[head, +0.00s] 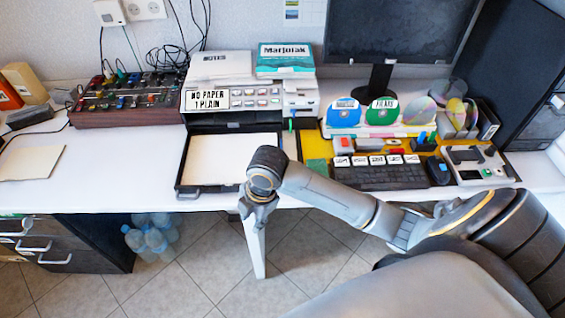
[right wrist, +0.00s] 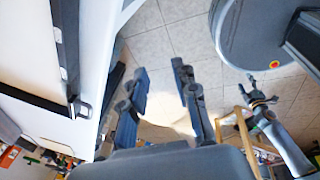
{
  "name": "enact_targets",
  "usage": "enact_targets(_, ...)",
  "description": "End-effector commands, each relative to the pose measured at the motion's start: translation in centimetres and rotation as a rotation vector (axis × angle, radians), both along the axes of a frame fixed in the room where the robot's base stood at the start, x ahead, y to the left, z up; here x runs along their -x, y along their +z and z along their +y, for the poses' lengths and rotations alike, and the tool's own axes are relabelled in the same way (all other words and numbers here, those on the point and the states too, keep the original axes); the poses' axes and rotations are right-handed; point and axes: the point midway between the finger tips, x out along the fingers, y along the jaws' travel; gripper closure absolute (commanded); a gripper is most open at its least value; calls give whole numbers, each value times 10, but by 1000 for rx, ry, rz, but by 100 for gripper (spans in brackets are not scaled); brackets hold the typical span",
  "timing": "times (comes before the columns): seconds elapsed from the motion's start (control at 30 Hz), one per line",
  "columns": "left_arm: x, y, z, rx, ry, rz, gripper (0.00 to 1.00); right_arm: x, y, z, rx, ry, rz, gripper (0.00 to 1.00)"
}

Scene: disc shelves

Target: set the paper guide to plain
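The printer (head: 250,98) stands on the white desk and its display (head: 207,99) reads "NO PAPER 1 PLAIN". Its dark tray (head: 184,165) is pulled out at the front with a white surface (head: 228,160) in it. The tray edge also shows at the left of the right wrist view (right wrist: 62,75). I cannot make out a paper guide for certain; a small green tab (head: 291,124) stands at the printer's right front. My right gripper (head: 257,205) is at the desk's front edge, near the tray's right front corner. In the wrist view its fingers (right wrist: 162,100) are apart and empty.
Books (head: 285,60) lie on the printer. Drawers (head: 85,243) and bottles (head: 150,235) are below.

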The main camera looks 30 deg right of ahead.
Motion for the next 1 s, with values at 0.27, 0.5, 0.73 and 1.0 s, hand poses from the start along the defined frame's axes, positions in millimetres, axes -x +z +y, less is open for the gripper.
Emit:
enact_targets(0.27, 0, 0, 0, 0, 0, 0, 39, -82, 71, -99, 203, 581, 48, 71)
enact_targets(0.5, 0, 0, 0, 0, 0, 1, 39, -105, 125, -156, 219, 797, 77, 71)
enact_targets(0.73, 1, 0, 0, 0, 0, 1, 39, -106, 120, -163, 213, 832, 81, 71)
enact_targets(1.0, 1, 2, 0, 0, 0, 2, 39, -106, 67, -162, 214, 831, 79, 71)
